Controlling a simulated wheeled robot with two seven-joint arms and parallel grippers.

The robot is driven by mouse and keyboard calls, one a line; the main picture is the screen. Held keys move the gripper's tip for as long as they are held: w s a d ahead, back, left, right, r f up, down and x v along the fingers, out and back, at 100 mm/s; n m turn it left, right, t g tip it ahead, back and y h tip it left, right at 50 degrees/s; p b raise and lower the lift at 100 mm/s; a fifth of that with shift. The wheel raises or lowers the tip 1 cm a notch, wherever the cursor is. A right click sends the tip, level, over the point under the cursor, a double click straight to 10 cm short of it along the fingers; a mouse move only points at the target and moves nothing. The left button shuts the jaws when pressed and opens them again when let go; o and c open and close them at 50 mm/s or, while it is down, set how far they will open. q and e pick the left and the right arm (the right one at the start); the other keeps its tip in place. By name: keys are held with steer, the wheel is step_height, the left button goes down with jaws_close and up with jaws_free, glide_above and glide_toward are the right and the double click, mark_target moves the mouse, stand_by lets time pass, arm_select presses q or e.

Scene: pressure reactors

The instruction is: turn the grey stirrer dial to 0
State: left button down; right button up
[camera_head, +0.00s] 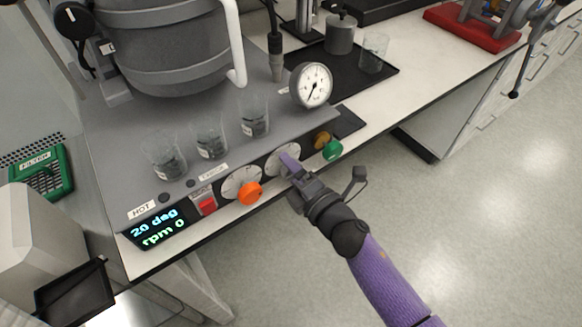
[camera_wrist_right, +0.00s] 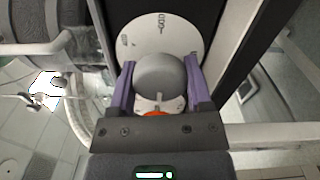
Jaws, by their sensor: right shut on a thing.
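The grey stirrer dial (camera_wrist_right: 160,78) sits on a white scale disc (camera_wrist_right: 162,32) in the right wrist view. My right gripper (camera_wrist_right: 160,88) has a purple finger on each side of the dial and is shut on it. In the head view my right gripper (camera_head: 289,162) is at the panel's front face and hides the dial; part of its white disc (camera_head: 278,158) shows. The display (camera_head: 158,228) reads 20 deg and rpm 0. My left gripper is not in view.
An orange dial (camera_head: 249,192) is left of my right gripper, with a red switch (camera_head: 207,205) beyond it. A green knob (camera_head: 332,150) is close on the right. Glass beakers (camera_head: 254,117) and a pressure gauge (camera_head: 311,85) stand above the panel. Open floor lies in front.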

steer(key=shift+f, duration=0.1)
steer(key=o, duration=1.3)
steer(key=p+v, duration=0.1)
steer(key=v, duration=0.9)
steer(key=s+d+f+m+g+h, duration=0.4)
steer(key=f+m, duration=0.3)
steer(key=f, duration=0.4)
steer(key=s+d+f+m+g+h, duration=0.2)
steer(key=s+d+f+m+h, duration=0.3)
steer(key=f+m, duration=0.5)
steer(key=s+d+f+m+g, duration=0.1)
steer(key=s+f+m+g, duration=0.1)
steer(key=s, duration=0.6)
steer(key=s+d+f+m+g+h, duration=0.1)
steer(key=s+f+m+g, duration=0.2)
steer(key=s+f, duration=0.2)
steer(key=s+d+f+m+g, duration=0.2)
steer(key=s+f+g, duration=0.1)
steer(key=s, duration=0.7)
steer(key=shift+s+f+m+h, duration=0.3)
steer(key=shift+s+f+h, duration=0.1)
steer(key=shift+f, duration=0.05)
